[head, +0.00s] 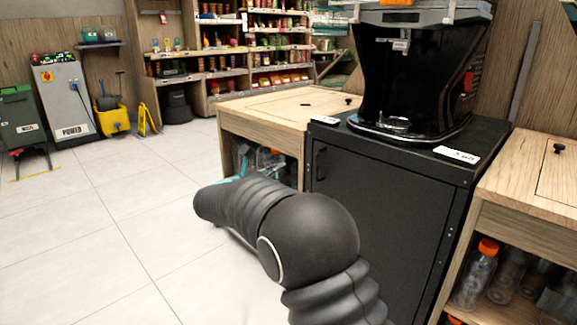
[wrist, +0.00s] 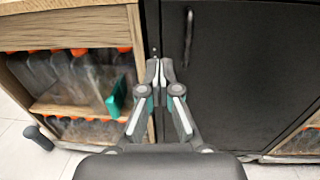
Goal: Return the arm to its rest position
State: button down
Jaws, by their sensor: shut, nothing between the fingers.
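My gripper (wrist: 159,72) is shut and empty in the wrist view, its fingertips together. It points toward the seam between the wooden cabinet (wrist: 70,33) and the black cabinet (wrist: 240,75). I cannot tell how far the fingertips are from them. In the head view my dark arm (head: 310,235) bends across the floor in front of the black cabinet (head: 385,200). The gripper's fingers are hidden in that view. The black juicer (head: 420,70) stands on top of the black cabinet.
A wooden counter (head: 275,105) stands left of the black cabinet and another (head: 530,170) right of it. Bottles with orange caps (wrist: 95,80) fill the left shelves. Stocked shelves (head: 225,50) and a yellow bucket (head: 112,118) are farther back. The tiled floor (head: 110,210) at left is clear.

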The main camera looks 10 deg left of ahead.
jog(key=w+a+f+n+y, duration=0.1)
jog(key=a+f+n+y, duration=0.4)
jog(key=n, duration=0.4)
jog(key=a+f+n+y, duration=0.2)
jog(key=a+n+y, duration=0.3)
jog(key=a+n, duration=0.3)
jog(key=s+f+n+g+y+p, duration=0.15)
jog(key=s+n+g+y, duration=0.6)
jog(key=n, duration=0.75)
jog(key=s+d+r+n+g+h+p, duration=0.25)
jog(key=s+d+n, duration=0.45)
jog(key=s+d, duration=0.7)
jog(key=s+d+r+n+g+h+p, duration=0.1)
jog(key=s+d+n+g+h+p, duration=0.15)
jog(key=s+d+n, duration=0.7)
jog(key=s+d+r+m+t+h+p, duration=0.1)
jog(key=s+d+r+m, duration=0.1)
jog(key=s+d+r, duration=0.2)
jog(key=s+d+r+m+t+h+p, duration=0.1)
jog(key=s+d+r+m+t+p, duration=0.1)
jog(key=s+d, duration=0.7)
jog(key=d+r+m, duration=0.1)
jog(key=d+r, duration=0.1)
jog(key=d, duration=0.2)
jog(key=shift+s+r+m, duration=0.15)
jog(key=shift+s+m, duration=0.05)
jog(key=shift+m, duration=0.15)
jog(key=shift+d+h, duration=0.1)
jog(key=shift+h, duration=0.15)
